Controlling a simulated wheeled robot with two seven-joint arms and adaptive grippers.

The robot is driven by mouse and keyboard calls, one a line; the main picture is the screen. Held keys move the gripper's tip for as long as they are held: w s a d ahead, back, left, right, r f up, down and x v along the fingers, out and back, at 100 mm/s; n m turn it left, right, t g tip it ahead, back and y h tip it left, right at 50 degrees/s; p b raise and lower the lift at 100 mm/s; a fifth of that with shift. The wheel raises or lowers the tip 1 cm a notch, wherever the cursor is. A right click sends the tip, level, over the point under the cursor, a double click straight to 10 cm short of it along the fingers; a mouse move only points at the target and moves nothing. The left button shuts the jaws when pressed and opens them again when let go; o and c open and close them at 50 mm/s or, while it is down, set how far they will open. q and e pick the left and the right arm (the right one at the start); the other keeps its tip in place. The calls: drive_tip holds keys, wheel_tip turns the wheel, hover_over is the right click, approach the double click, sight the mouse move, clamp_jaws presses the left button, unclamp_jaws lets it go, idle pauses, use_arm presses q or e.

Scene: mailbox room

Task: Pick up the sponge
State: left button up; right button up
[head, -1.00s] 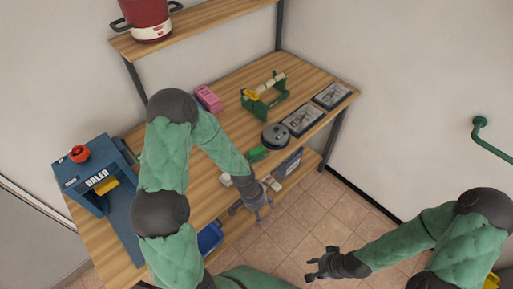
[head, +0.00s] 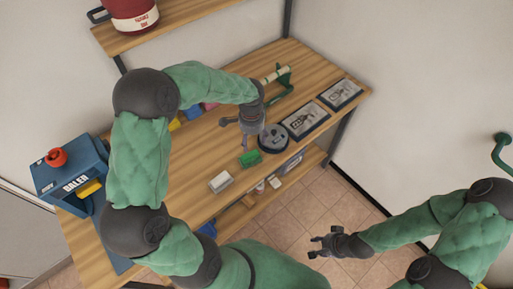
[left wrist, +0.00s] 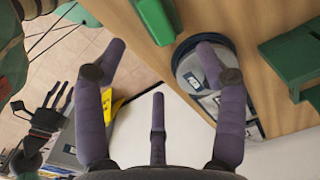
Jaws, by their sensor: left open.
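A small green block (head: 250,159), perhaps the sponge, lies near the front edge of the wooden table. It also shows at the top of the left wrist view (left wrist: 157,20). A pale grey-white block (head: 221,181) lies to its left; I cannot tell for sure which is the sponge. My left gripper (head: 244,132) is open and empty, above the table beside the round grey tin and behind the green block in the head view. In the left wrist view its fingers (left wrist: 160,70) are spread. My right gripper (head: 322,246) is open and empty over the floor.
A round tin (head: 273,138) and two framed pictures (head: 303,121) lie to the right on the table (head: 185,165). A green holder (head: 280,88) stands behind. A blue machine (head: 70,175) stands at left. A pink item (head: 209,106) is partly hidden by my arm.

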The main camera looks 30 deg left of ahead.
use_arm(q)
hover_over(251, 156)
drive_tip(key=f, duration=0.3)
drive_tip(key=w+f+b, duration=0.1)
drive_tip(key=f, duration=0.1)
drive_tip(key=shift+f, duration=0.25)
drive_tip(key=shift+s+f, duration=0.2)
drive_tip(key=shift+f, duration=0.3)
drive_tip(key=f, duration=0.4)
drive_tip(key=shift+s+f+b, duration=0.1)
drive_tip(key=shift+s+b, duration=0.1)
drive_tip(key=shift+b, duration=0.2)
drive_tip(key=c, duration=1.3)
